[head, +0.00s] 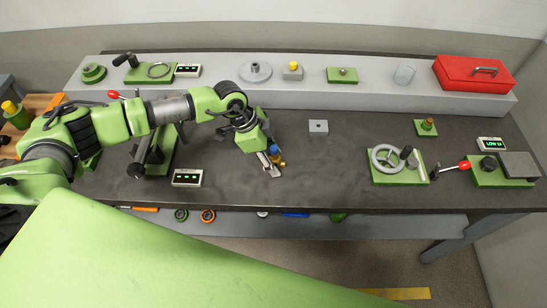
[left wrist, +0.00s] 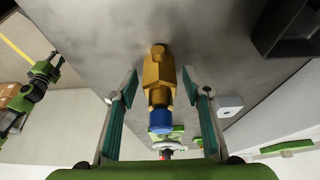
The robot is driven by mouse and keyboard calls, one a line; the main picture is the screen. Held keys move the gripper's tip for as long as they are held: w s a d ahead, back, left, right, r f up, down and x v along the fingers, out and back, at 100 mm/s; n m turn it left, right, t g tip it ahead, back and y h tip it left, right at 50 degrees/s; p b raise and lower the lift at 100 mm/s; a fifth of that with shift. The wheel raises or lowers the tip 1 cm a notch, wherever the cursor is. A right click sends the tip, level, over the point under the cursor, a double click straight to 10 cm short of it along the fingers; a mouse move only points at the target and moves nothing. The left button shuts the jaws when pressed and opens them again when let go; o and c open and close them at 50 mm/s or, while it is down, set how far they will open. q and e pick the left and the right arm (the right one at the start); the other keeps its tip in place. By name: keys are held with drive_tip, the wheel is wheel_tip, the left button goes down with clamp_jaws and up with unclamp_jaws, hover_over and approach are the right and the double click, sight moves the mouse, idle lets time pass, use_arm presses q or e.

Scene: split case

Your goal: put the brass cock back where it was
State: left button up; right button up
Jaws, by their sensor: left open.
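The brass cock (left wrist: 158,72), a brass body with a blue end, shows between the fingers of my left gripper (left wrist: 159,84) in the left wrist view. The fingers stand apart on either side of it, with visible gaps, so the gripper is open. In the head view the left gripper (head: 270,167) reaches down over the middle of the dark bench, and the cock (head: 278,160) is partly hidden beside its fingers. I cannot tell whether the cock touches the bench top.
A small grey block with a hole (head: 318,128) stands right of the gripper. A display (head: 187,178) lies left. A raised shelf (head: 215,85) runs behind.

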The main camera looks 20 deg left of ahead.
use_arm(q)
drive_tip(key=shift+r, duration=0.15)
drive_tip(key=b+v, duration=0.3)
drive_tip(key=v, duration=0.9)
